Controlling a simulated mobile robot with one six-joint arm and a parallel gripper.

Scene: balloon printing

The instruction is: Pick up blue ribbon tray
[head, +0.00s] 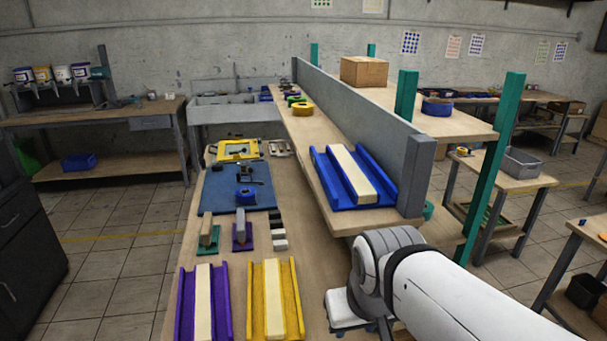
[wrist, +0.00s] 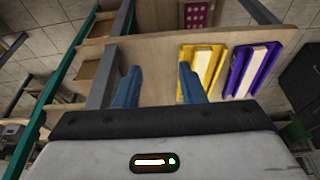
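The blue ribbon tray (head: 331,180) lies on the raised wooden shelf (head: 305,140) right of the middle in the head view. It is a channel-shaped tray with a cream ribbon strip (head: 352,173) along its middle. I cannot make it out in the wrist view. My gripper (wrist: 158,70) shows in the wrist view with its two blue fingers apart and nothing between them. In the head view my white arm reaches in from the lower right, below the blue tray, and the fingers cannot be made out there.
A purple tray (head: 185,300) and a yellow tray (head: 292,300) lie on the lower bench. The yellow tray (wrist: 218,62) and purple tray (wrist: 237,70) also show beyond my fingers. A grey upright board (head: 370,115) runs behind the blue tray, ending in a post (head: 415,175).

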